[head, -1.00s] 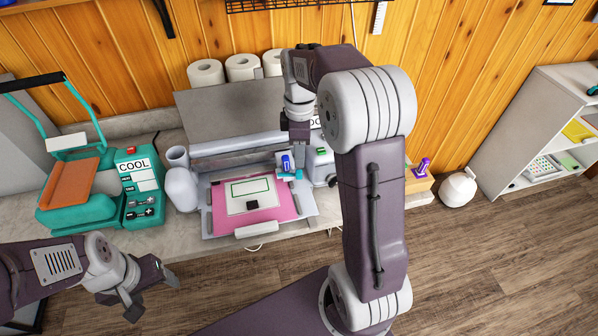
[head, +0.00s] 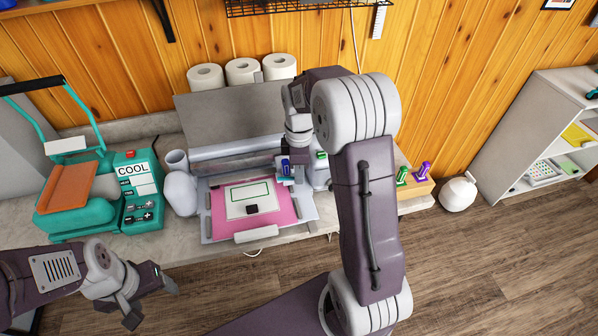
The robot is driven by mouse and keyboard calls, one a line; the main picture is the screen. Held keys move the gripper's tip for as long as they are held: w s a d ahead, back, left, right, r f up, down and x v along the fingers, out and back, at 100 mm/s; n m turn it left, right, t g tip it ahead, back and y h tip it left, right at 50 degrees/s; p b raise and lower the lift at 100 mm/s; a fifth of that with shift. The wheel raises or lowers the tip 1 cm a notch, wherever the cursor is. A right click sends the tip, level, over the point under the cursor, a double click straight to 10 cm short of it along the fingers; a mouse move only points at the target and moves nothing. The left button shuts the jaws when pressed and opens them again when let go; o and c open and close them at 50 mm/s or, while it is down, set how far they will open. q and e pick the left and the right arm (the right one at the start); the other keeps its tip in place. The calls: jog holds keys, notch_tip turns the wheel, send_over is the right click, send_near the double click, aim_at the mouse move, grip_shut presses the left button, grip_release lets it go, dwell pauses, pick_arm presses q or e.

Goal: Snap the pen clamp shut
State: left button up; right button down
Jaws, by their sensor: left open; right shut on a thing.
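The plotter's carriage (head: 286,180) holds a blue pen (head: 285,167) upright, over the right part of the machine. The pen clamp beside the pen is small and mostly hidden by my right gripper; I cannot tell how far it is closed. My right gripper (head: 298,172) is down at the carriage, just right of the blue pen, and appears shut on the pen clamp. My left gripper (head: 150,296) is open and empty, low at the left, in front of the counter and well away from the plotter.
A pink mat (head: 281,213) with a white sheet (head: 249,199) lies in the plotter. A teal heat press (head: 75,205) and a white jug (head: 180,185) stand left. White rolls (head: 246,71) stand behind. A wooden block (head: 418,187) holds green and purple pens at the right.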

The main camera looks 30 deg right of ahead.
jog(key=shift+w+d+r+n+p, duration=0.2)
jog(key=shift+r+n+p, duration=0.1)
jog(key=shift+n+p, duration=0.3)
jog(key=shift+w+n+p, duration=0.2)
jog(key=shift+n+p, duration=0.15)
jog(key=shift+n, duration=0.05)
jog(key=shift+w+d+f+n, duration=0.15)
jog(key=shift+w+f+n, duration=0.1)
jog(key=shift+f+n, duration=0.1)
jog(key=c, duration=1.3)
grip_release()
notch_tip(320, 180, up, 9)
jog(key=shift+r, duration=0.1)
